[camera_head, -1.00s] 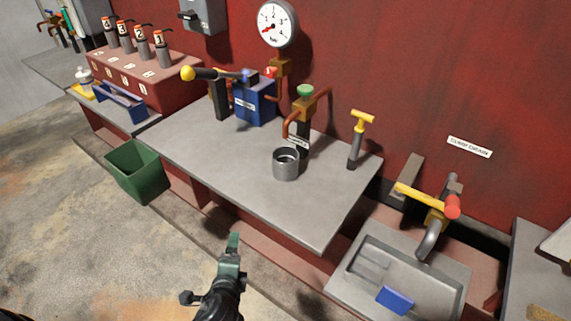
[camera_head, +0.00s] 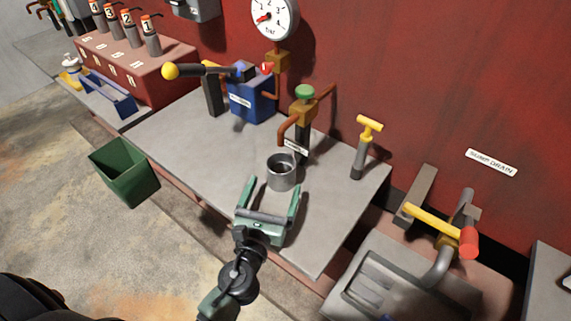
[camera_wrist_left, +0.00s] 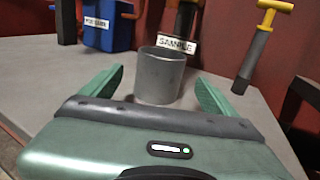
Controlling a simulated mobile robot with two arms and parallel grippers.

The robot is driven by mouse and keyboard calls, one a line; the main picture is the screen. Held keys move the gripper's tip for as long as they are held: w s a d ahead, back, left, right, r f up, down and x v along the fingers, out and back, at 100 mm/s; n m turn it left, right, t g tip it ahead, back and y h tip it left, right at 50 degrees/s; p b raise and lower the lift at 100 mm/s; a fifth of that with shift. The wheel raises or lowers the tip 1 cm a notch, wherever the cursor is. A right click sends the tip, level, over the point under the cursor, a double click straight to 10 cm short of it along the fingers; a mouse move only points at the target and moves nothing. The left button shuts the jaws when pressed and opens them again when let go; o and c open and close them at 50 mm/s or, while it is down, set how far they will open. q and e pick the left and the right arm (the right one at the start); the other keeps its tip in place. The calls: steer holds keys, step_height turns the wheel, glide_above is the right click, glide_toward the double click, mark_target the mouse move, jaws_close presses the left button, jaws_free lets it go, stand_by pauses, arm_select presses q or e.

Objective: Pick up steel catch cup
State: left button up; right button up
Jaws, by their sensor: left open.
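The steel catch cup (camera_head: 281,172) stands upright on the grey bench, under the copper sample spout. It also shows in the left wrist view (camera_wrist_left: 160,76), ahead of and between the finger lines. My left gripper (camera_head: 272,188) is open and empty, with its green fingers pointing at the cup from the front edge side. In the left wrist view its fingertips (camera_wrist_left: 158,82) are spread wider than the cup, and no finger is seen pressing on it. My right gripper is not in view.
A sample tap with a green knob (camera_head: 305,92) stands behind the cup. A blue pump box (camera_head: 250,98) is to the left, and a yellow T-handle (camera_head: 369,128) to the right. Bare bench top (camera_head: 190,140) lies left of the cup.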

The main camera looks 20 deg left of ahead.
mark_target(284, 158)
arm_select(q)
steer(key=shift+w+d, duration=0.1)
steer(key=shift+w, duration=0.5)
steer(key=shift+w+r, duration=0.2)
steer(key=shift+w, duration=0.05)
steer(key=shift+w+r+p, duration=0.15)
steer(key=shift+w+p, duration=0.1)
steer(key=shift+p, duration=0.1)
steer(key=w, duration=0.4)
steer(key=shift+w+a+p, duration=0.3)
steer(key=shift+p, duration=0.1)
steer(key=shift+w, duration=0.2)
steer(key=c, duration=1.6)
steer(key=shift+c, duration=0.3)
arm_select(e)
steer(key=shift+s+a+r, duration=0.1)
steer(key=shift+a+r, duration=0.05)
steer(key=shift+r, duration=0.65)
